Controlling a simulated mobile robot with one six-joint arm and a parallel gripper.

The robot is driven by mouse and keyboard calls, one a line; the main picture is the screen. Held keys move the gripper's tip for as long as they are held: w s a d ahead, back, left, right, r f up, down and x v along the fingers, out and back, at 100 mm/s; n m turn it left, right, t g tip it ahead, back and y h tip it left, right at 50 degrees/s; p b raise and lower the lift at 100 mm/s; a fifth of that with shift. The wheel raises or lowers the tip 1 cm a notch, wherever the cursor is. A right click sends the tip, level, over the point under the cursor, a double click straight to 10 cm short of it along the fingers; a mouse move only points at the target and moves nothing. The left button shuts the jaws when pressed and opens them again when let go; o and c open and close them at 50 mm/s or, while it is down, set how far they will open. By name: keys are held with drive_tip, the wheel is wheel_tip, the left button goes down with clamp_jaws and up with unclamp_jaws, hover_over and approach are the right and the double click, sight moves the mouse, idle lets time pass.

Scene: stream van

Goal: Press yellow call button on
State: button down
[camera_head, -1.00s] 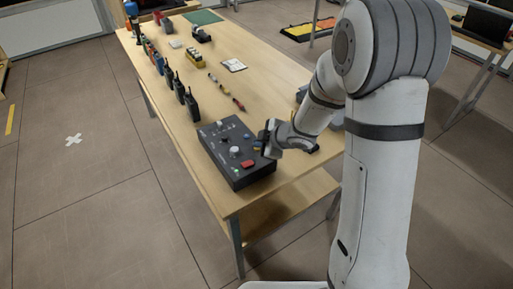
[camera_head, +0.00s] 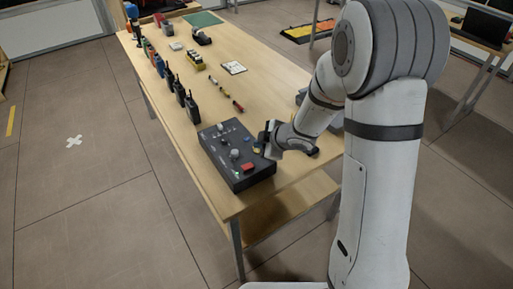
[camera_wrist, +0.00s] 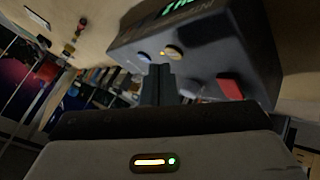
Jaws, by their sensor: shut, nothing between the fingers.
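A dark control box (camera_head: 222,166) lies on the near end of the wooden table. In the wrist view its yellow button (camera_wrist: 173,51) sits beside a blue button (camera_wrist: 144,57), with a small bright amber spot between them. The yellow button also shows in the head view (camera_head: 257,148), next to my gripper. My gripper (camera_head: 268,138) is shut and empty at the box's right side. In the wrist view the shut fingers (camera_wrist: 160,68) point at the gap just below the blue and yellow buttons. I cannot tell whether they touch the panel.
The box also carries a red button (camera_wrist: 230,89), a grey knob (camera_head: 235,154) and a small green light. Several black radios (camera_head: 180,90) stand along the table's left edge behind the box. A white notepad (camera_head: 233,67) lies farther back.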

drive_tip(key=shift+r, duration=0.15)
wheel_tip(320, 180, up, 6)
drive_tip(key=p, duration=0.6)
idle(0.5)
